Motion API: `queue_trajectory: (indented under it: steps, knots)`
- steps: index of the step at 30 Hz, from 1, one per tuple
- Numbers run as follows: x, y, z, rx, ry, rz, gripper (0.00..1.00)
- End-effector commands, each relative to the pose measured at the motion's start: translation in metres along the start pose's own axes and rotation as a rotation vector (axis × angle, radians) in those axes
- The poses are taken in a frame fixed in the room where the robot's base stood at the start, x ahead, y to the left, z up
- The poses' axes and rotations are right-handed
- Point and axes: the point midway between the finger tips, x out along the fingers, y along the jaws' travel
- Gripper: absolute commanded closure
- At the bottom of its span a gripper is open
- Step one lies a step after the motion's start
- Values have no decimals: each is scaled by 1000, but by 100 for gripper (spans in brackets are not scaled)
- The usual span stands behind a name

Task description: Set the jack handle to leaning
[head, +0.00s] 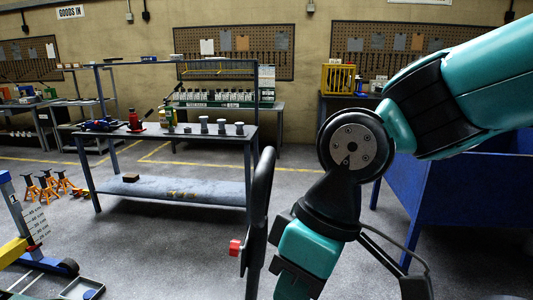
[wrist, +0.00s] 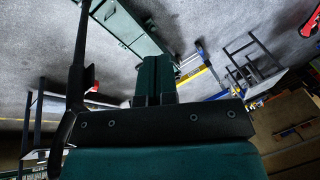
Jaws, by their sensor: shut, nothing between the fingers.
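A tall black handle (head: 262,205), which looks like the jack handle, stands close to upright in the middle of the head view. It has a looped upper end and a red knob (head: 236,247) on its left side. Its lower end is cut off. In the wrist view, which is upside down, the handle (wrist: 80,55) runs along the left side. My gripper (wrist: 156,62) is shut and empty at the centre of the wrist view, apart from the handle and to its right. In the head view my arm comes in from the right, and the fingertips are out of sight.
A blue workbench (head: 180,134) with several small items stands behind the handle. Orange axle stands (head: 50,187) are on the floor at left. A blue and yellow stand with a scale (head: 36,225) is at lower left. A blue bin (head: 440,205) stands at right behind my arm.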

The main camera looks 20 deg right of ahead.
Motion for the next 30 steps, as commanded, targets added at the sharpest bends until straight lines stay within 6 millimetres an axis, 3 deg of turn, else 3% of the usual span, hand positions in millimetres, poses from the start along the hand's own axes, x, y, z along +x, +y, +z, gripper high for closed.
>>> queue_trajectory:
  steps: [6, 8, 11, 14, 18, 22, 24, 27, 30]
  knots:
    - [0, 0, 0, 0, 0, 0, 100]
    - [-1, 0, -1, 3, 1, 0, 88]
    - [-19, 6, -18, 65, 10, 8, 66]
    - [-63, 27, -57, 236, 32, 27, 43]
    - [-142, 82, -122, 591, 75, 64, 41]
    - [-203, 140, -157, 887, 117, 94, 41]
    - [-225, 164, -166, 1007, 137, 106, 41]
    - [-244, 187, -172, 1115, 157, 118, 41]
    - [-245, 196, -173, 1156, 161, 121, 41]
